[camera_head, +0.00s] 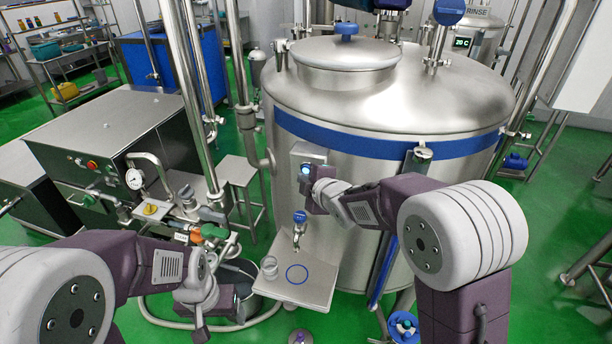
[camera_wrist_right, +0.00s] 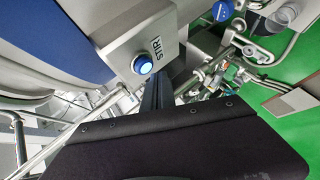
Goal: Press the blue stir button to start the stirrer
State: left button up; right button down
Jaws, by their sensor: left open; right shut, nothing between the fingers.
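The blue stir button (camera_head: 305,169) is on a grey control box (camera_head: 313,156) on the front of the big steel tank (camera_head: 345,200). In the right wrist view the round button (camera_wrist_right: 143,64) looks lit, with the label STIR beside it. My right gripper (camera_head: 304,184) is shut and empty, right by the button and slightly below it. Its dark fingers (camera_wrist_right: 160,82) point up to the button's edge in the wrist view; I cannot tell whether they touch it. My left gripper (camera_head: 203,328) is open, low at the left, away from the box.
Below the box a small steel shelf (camera_head: 318,290) holds a clear cup (camera_head: 269,267) beside a blue ring mark. A blue-handled tap (camera_head: 299,218) hangs above the shelf. Pipes, a gauge (camera_head: 135,179) and valves stand to the left.

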jog(key=s+a+b, duration=0.2)
jog(key=s+b, duration=0.3)
jog(key=s, duration=0.1)
jog(key=shift+b, duration=0.4)
